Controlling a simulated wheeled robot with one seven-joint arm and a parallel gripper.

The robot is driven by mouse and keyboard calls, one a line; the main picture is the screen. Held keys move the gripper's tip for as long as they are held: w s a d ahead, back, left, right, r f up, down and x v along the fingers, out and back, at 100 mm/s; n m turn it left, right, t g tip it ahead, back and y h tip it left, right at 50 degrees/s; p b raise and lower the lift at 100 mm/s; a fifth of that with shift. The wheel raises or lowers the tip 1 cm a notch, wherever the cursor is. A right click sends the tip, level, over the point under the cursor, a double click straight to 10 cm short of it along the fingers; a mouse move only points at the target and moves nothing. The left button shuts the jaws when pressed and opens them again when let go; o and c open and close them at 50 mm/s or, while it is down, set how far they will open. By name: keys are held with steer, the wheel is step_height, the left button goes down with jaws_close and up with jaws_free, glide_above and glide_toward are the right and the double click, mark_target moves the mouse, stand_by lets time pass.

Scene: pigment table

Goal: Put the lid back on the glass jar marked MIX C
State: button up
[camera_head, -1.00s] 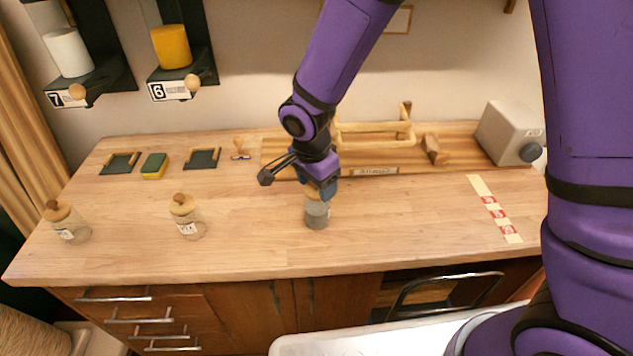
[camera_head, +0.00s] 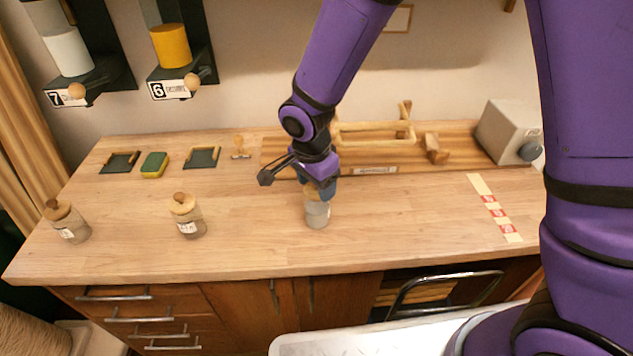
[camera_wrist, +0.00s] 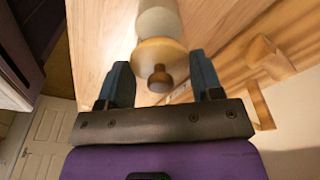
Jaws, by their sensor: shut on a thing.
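A glass jar with grey contents (camera_head: 317,214) stands upright on the table below my gripper (camera_head: 318,190). My gripper points down and is shut on a round wooden lid (camera_wrist: 160,53) with a darker knob (camera_wrist: 160,79), seen between the two blue fingers in the wrist view. The lid is over the jar's mouth, and the pale jar (camera_wrist: 158,20) shows just beyond it. I cannot tell whether the lid is fully seated. The jar's marking is not readable.
Two other lidded jars stand to the left, one mid-left (camera_head: 188,217) and one far left (camera_head: 67,222). A wooden rack (camera_head: 375,135) and a grey box (camera_head: 508,132) are at the back. A taped strip (camera_head: 495,208) lies right. The table around the jar is clear.

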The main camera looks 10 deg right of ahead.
stand_by(0.3)
steer(key=o, duration=1.2)
steer(key=shift+c, duration=0.2)
steer(key=shift+r, duration=3.5)
jaws_close()
steer(key=shift+f, duration=2.6)
